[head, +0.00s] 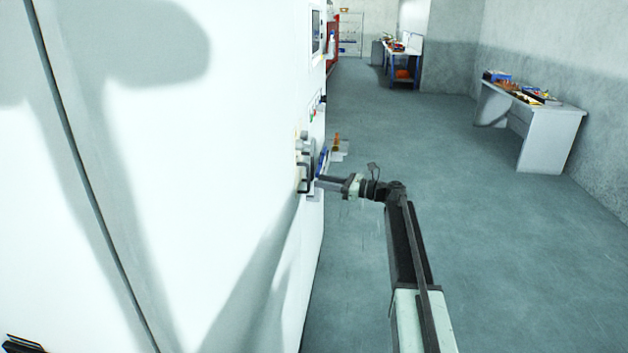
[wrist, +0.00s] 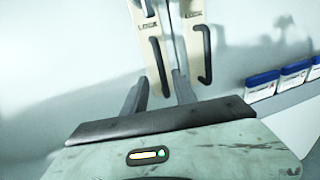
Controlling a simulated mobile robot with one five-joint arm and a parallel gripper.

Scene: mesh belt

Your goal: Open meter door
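Two cream latch plates with black bar handles sit side by side on the white cabinet face (head: 180,150). In the wrist view the left handle (wrist: 158,66) reaches down between my fingertips, and the right handle (wrist: 206,55) is outside them to the right. My gripper (wrist: 161,78) has its fingers apart, one on each side of the left handle; contact cannot be told. In the head view my gripper (head: 320,182) is at the cabinet's edge, beside a dark handle (head: 303,172). The handles are small there, and the meter door's outline cannot be made out.
A small shelf with blue-and-white boxes (wrist: 262,86) is to the right of the handles in the wrist view. A grey desk (head: 545,140) stands by the right wall, and a blue workbench (head: 403,65) stands farther back. The floor between cabinet and desk is clear.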

